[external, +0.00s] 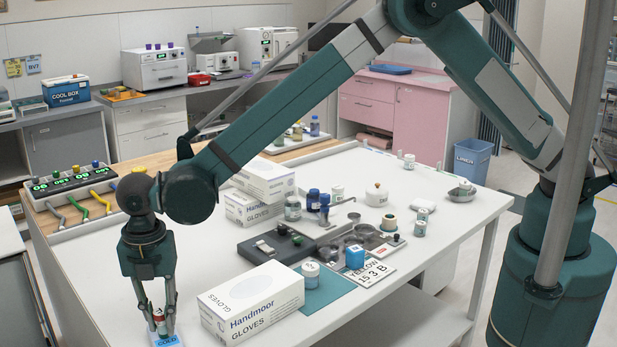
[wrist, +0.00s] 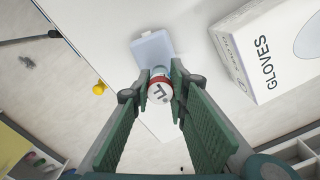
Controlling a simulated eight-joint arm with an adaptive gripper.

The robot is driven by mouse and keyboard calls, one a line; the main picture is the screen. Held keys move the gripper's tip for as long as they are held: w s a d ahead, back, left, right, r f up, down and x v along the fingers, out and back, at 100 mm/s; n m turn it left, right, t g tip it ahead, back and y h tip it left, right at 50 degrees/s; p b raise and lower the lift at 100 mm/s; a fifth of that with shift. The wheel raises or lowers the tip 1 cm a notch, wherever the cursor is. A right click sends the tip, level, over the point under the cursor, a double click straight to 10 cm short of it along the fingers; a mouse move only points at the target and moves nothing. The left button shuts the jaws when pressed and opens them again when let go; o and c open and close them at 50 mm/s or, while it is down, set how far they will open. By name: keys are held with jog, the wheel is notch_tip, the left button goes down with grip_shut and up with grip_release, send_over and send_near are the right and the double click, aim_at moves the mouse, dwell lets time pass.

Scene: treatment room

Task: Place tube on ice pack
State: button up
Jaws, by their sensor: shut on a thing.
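The tube (wrist: 160,90), a small cylinder with a white lettered cap and a red band, stands between the fingers of my gripper (wrist: 160,84). My gripper (external: 161,318) is shut on it and points down at the table's near left corner. The tube also shows in the external view (external: 160,324), partly covered by the fingers. The ice pack (wrist: 152,47) is a pale blue flat block on the table. In the external view the ice pack (external: 166,341) is cut by the bottom edge. The tube is over or at its near end; I cannot tell whether they touch.
A Handmoor glove box (external: 252,305) lies just right of my gripper, also in the wrist view (wrist: 265,45). More glove boxes (external: 250,207), a dark case (external: 276,246), and several jars stand farther back. The white table's (external: 195,260) left part is clear. The table edge is close.

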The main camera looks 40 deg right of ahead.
aim_at(159, 311)
jog(key=shift+f, duration=0.2)
jog(key=o, duration=0.8)
jog(key=shift+o, duration=0.2)
jog(key=shift+r, duration=0.15)
notch_tip(159, 311, up, 12)
dwell(0.6)
jog(key=shift+r, duration=0.1)
dwell(0.3)
